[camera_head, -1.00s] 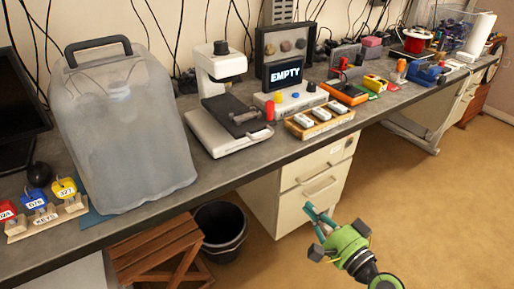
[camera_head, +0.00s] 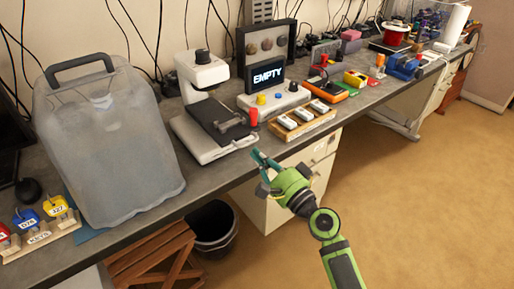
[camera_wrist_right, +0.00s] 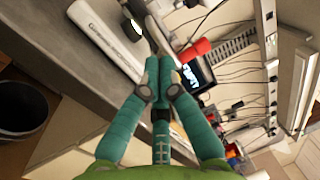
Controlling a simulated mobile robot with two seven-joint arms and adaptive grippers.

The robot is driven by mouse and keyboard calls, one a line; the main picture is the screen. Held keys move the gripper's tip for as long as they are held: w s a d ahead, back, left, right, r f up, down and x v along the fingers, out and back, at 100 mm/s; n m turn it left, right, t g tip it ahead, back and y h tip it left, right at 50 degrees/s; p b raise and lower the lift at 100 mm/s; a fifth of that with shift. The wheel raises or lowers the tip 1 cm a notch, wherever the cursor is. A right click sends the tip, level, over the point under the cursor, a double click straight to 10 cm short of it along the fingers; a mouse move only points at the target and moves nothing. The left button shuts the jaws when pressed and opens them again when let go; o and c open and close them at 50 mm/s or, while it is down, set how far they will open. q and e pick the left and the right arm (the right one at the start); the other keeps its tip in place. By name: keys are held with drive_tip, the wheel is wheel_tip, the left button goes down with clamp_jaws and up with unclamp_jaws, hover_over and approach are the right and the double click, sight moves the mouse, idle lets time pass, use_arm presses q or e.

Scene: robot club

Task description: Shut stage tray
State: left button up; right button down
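The stage tray (camera_head: 222,122) is a dark flat tray on the white microscope-like device (camera_head: 205,135) on the bench. It sticks out toward the bench's front edge. A red cylinder (camera_head: 253,117) stands at its right side; I cannot tell if they are joined. My right gripper (camera_head: 262,158) is green with teal fingers, in front of the bench edge, below and right of the tray, apart from it. In the right wrist view its fingertips (camera_wrist_right: 160,65) lie together with nothing seen between them. The white base (camera_wrist_right: 104,38) and red cylinder (camera_wrist_right: 196,50) are beyond them. My left gripper is not in view.
An "EMPTY" display (camera_head: 268,76) and a button box (camera_head: 273,102) stand right of the device. A wooden rack (camera_head: 302,124) with white pieces lies near the edge. A bin (camera_head: 214,228) and wooden stool (camera_head: 150,258) are below.

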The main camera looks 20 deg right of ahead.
sight(235, 133)
drive_tip(key=shift+w+a, duration=0.2)
drive_tip(key=shift+w, duration=0.4)
drive_tip(key=shift+r, duration=0.1)
drive_tip(key=b+x, duration=0.1)
drive_tip(key=x, duration=0.2)
drive_tip(key=f+x, duration=0.1)
drive_tip(key=x, duration=0.2)
drive_tip(key=b+x, duration=0.1)
drive_tip(key=x, duration=0.2)
drive_tip(key=shift+w+a+f+b, duration=0.1)
drive_tip(key=shift+w+f+b, duration=0.25)
drive_tip(key=shift+w+f, duration=0.1)
drive_tip(key=shift+r, duration=0.4)
